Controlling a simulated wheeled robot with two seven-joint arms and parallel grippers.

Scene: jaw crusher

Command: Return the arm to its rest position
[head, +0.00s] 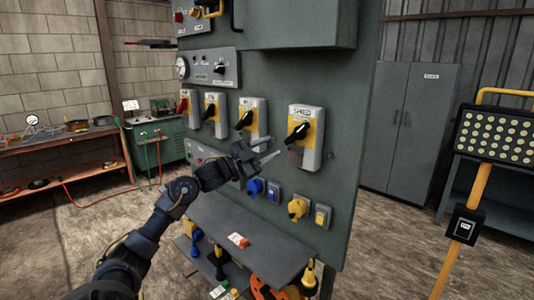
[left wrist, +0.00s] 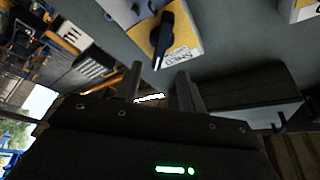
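My left arm (head: 150,230) reaches up from the lower left in the head view. My left gripper (head: 268,149) is in front of the grey panel, below and left of the switch marked SHED (head: 305,135), which has a yellow plate and a black handle. In the left wrist view the two fingers (left wrist: 161,88) stand apart with nothing between them, and a yellow-plated switch with a black handle (left wrist: 163,40) lies beyond them. I cannot tell whether the fingertips touch the panel. My right gripper does not show.
The grey panel (head: 345,100) carries several more switches, with blue (head: 255,187) and yellow (head: 298,207) sockets below. A grey shelf (head: 250,262) juts out under it. A workbench (head: 60,150) and green machine (head: 160,140) stand left, a lamp stand (head: 470,220) right. Floor is open before the cabinet (head: 410,125).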

